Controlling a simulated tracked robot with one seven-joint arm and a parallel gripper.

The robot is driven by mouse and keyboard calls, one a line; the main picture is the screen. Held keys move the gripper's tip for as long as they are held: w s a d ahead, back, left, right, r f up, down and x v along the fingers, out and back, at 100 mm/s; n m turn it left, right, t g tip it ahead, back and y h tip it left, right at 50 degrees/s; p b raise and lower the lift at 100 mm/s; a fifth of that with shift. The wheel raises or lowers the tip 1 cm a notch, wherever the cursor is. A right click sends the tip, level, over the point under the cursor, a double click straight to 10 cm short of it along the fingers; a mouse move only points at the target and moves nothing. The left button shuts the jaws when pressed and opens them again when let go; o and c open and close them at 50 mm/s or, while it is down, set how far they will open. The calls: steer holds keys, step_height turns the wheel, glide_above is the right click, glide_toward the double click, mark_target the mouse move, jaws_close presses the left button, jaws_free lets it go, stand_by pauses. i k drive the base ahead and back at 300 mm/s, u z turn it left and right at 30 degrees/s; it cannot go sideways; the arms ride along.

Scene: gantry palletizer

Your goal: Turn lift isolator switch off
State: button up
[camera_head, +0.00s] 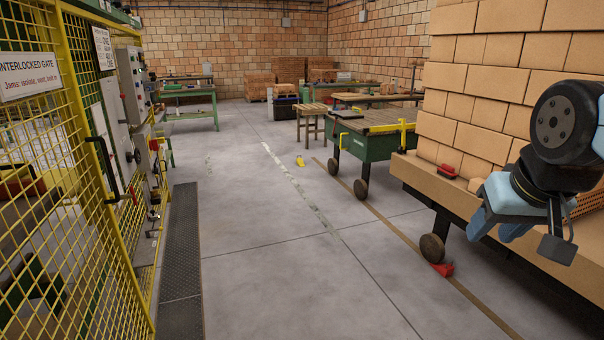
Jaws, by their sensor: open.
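Grey and white control cabinets (111,120) stand at the left behind and beside the yellow mesh fence. A dark round knob (137,156) and a small red control (153,145) show on their narrow sides. Labels are too small to read, so I cannot tell which one is the lift isolator switch or how it is set. My gripper (497,229) hangs at the right edge, in front of the brick stack. It is open, holds nothing visible, and is far across the aisle from the cabinets.
A yellow mesh gate (60,190) with a sign (27,76) borders the left. A dark floor mat (181,250) lies alongside it. Green workbenches (385,140) stand farther back.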

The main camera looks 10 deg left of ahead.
mark_target(153, 145)
steer(key=i, duration=1.2)
steer(key=u, duration=0.5)
steer(key=i, duration=1.15)
steer(key=u, duration=0.85)
steer(key=i, duration=1.05)
steer(key=u, duration=0.45)
steer(key=k, duration=0.8)
steer(key=u, duration=0.2)
steer(key=i, duration=0.85)
steer(key=z, duration=0.1)
